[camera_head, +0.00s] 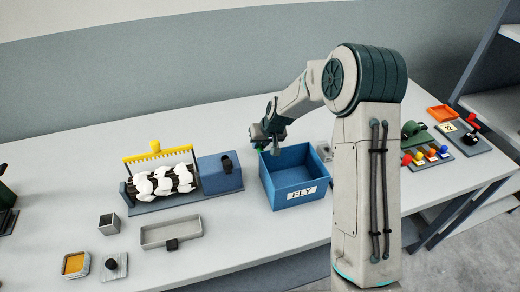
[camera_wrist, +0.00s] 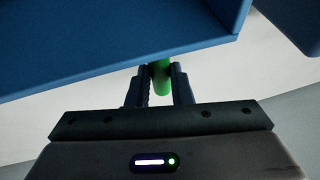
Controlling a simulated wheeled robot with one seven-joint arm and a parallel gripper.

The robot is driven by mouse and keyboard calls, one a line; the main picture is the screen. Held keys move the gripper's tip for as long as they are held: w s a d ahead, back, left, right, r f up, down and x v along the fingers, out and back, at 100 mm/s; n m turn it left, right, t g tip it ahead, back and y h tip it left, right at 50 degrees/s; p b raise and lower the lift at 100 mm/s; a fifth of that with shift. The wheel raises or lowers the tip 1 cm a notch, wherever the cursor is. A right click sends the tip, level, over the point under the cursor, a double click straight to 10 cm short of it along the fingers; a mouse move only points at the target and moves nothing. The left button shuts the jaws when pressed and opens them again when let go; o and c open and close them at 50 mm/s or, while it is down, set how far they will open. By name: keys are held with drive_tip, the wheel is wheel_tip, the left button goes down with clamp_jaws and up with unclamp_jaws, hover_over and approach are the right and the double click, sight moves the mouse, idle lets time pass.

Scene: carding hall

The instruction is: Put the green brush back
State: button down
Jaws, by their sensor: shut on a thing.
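The green brush (camera_wrist: 161,78) shows in the wrist view as a narrow green piece between my fingers. My gripper (camera_wrist: 160,88) is shut on it. In the head view my gripper (camera_head: 269,143) is at the back-left of the blue box labelled FLY (camera_head: 297,196), near its rim. A little green shows at the fingers there; the rest of the brush is hidden. Blue walls (camera_wrist: 110,35) fill the upper part of the wrist view, close to the green piece. I cannot tell whether the brush touches them.
A roller machine with white fluff (camera_head: 160,184), a yellow comb (camera_head: 155,151) and a blue housing (camera_head: 220,174) stands left of the box. A long grey tray (camera_head: 170,233) and small cup (camera_head: 109,223) lie in front. Coloured pegs (camera_head: 432,155) stand at right. The back-left table is clear.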

sight(261, 150)
drive_tip(key=shift+f, duration=1.65)
drive_tip(key=shift+f, duration=0.2)
drive_tip(key=c, duration=1.6)
unclamp_jaws()
drive_tip(key=shift+o, duration=0.2)
drive_tip(key=shift+d+r, duration=0.1)
drive_tip(key=shift+r, duration=0.05)
